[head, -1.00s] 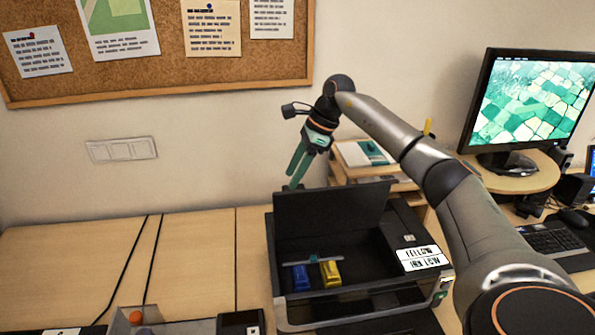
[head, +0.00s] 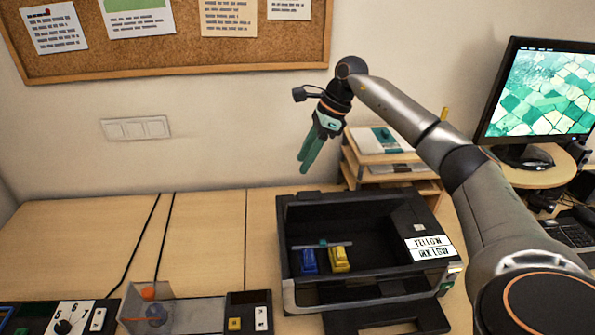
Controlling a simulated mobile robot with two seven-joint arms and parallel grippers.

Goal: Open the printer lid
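The printer (head: 290,298) is a dark box on the wooden desk, with its inside open to view. Its dark lid (head: 335,208) is open at the back of the printer. A blue cartridge (head: 308,262) and a yellow cartridge (head: 339,260) sit inside, in front of a thin bar. A white label (head: 429,247) on the right of its top speaks of low yellow ink. My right gripper (head: 304,166) hangs above and behind the printer, clear of the lid. Its green fingers look close together with nothing between them. My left gripper is out of view.
A paper shelf (head: 362,165) stands behind the printer on the right, near my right arm. A monitor (head: 535,90) is at the far right. A clear box (head: 185,314) and a dial panel (head: 70,318) lie front left. The desk's back left is clear except for cables (head: 145,235).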

